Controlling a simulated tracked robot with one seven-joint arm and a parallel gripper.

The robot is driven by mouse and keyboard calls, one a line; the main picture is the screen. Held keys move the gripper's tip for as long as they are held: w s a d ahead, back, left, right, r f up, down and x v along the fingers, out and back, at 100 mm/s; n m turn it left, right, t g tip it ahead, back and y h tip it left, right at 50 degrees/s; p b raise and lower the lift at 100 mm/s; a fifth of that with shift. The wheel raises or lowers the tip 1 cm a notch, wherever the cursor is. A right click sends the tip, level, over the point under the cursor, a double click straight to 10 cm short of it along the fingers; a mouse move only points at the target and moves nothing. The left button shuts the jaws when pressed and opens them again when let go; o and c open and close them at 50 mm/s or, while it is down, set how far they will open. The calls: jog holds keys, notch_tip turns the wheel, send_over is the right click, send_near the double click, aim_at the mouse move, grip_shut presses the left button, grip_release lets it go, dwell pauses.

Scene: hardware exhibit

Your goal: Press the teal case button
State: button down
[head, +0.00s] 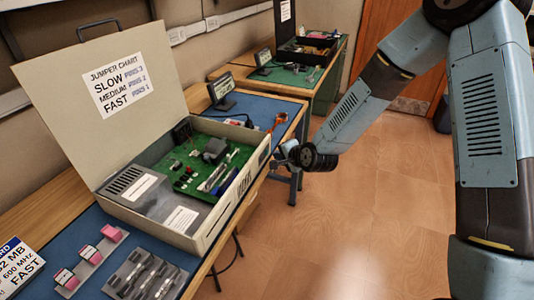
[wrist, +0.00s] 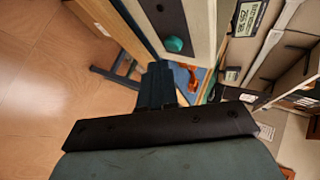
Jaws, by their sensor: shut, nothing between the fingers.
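The teal case button (wrist: 174,44) is a small round knob on a dark panel (wrist: 157,18) on the case's outer side in the wrist view. I cannot make it out in the head view. The beige case (head: 225,197) stands open on the bench, with a green circuit board (head: 181,186) inside. My gripper (wrist: 158,68) is shut and empty. Its fingertips appear just below and left of the button in the wrist view, and I cannot tell whether they touch. In the head view my gripper (head: 281,157) is beside the case's right end.
The raised lid (head: 85,120) carries a jumper chart. Pink-labelled parts (head: 90,255) and a dark tray (head: 146,276) lie in front of the case. A small sign (head: 222,92) and an orange tool (head: 277,121) are behind it. Open floor (head: 335,220) lies to the right.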

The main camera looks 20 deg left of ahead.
jog(key=shift+s+d, duration=0.2)
jog(key=shift+d, duration=2.25)
